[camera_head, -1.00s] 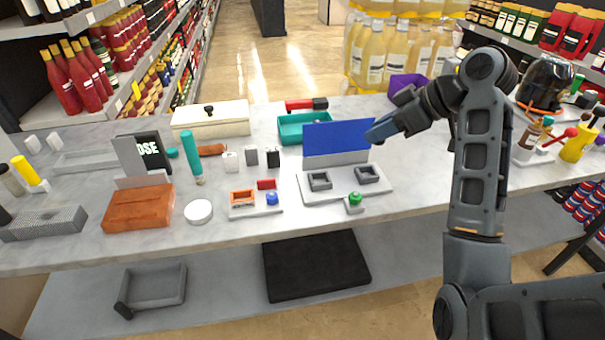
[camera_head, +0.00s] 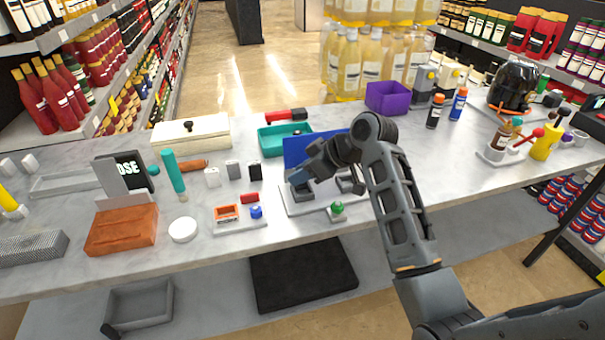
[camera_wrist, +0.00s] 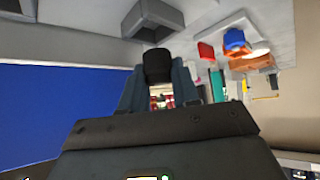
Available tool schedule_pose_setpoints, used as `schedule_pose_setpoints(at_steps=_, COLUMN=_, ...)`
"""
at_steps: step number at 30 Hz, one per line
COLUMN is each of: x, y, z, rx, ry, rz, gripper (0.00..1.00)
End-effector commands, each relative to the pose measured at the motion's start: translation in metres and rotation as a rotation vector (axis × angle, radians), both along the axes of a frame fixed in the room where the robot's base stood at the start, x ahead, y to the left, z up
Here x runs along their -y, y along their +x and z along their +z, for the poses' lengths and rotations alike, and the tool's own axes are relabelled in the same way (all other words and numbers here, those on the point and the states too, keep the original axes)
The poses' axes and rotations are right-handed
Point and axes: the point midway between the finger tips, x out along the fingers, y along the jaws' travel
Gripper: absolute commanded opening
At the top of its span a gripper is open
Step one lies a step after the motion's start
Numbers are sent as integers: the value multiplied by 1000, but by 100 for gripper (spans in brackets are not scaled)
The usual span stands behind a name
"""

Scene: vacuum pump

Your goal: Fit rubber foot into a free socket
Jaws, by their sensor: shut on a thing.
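My gripper (camera_wrist: 160,88) is shut on a black rubber foot (camera_wrist: 158,65), which sticks out between the fingertips in the wrist view. A grey square socket (camera_wrist: 150,20) lies just beyond the foot; I cannot tell whether they touch. Part of a second socket (camera_wrist: 18,6) shows at the upper left. In the head view my gripper (camera_head: 297,178) is low over the left of the white base plate (camera_head: 295,210), in front of the blue panel (camera_head: 297,150). It partly covers the left socket (camera_head: 301,194). The right socket (camera_head: 346,186) is partly hidden by my arm.
A green knob (camera_head: 337,208) sits at the plate's front edge. An orange-framed block with a blue knob (camera_head: 256,211) stands to the left. A teal tray (camera_head: 272,139) is behind, and a purple bin (camera_head: 387,97) is at the back right.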

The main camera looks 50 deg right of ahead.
Motion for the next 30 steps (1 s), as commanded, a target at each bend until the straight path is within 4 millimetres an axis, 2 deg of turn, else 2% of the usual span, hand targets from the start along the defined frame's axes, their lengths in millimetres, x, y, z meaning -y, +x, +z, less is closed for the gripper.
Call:
schedule_pose_setpoints(at_steps=4, x=0, y=0, z=-10, rx=0, ry=-1, rz=0, gripper=0)
schedule_pose_setpoints(at_steps=27, x=0, y=0, z=-22, rx=1, ry=-1, rz=0, gripper=0)
schedule_pose_setpoints(at_steps=28, x=0, y=0, z=-23, rx=1, ry=0, rz=-1, gripper=31)
schedule_pose_setpoints(at_steps=30, x=0, y=0, z=-23, rx=0, ry=-1, rz=-1, gripper=38)
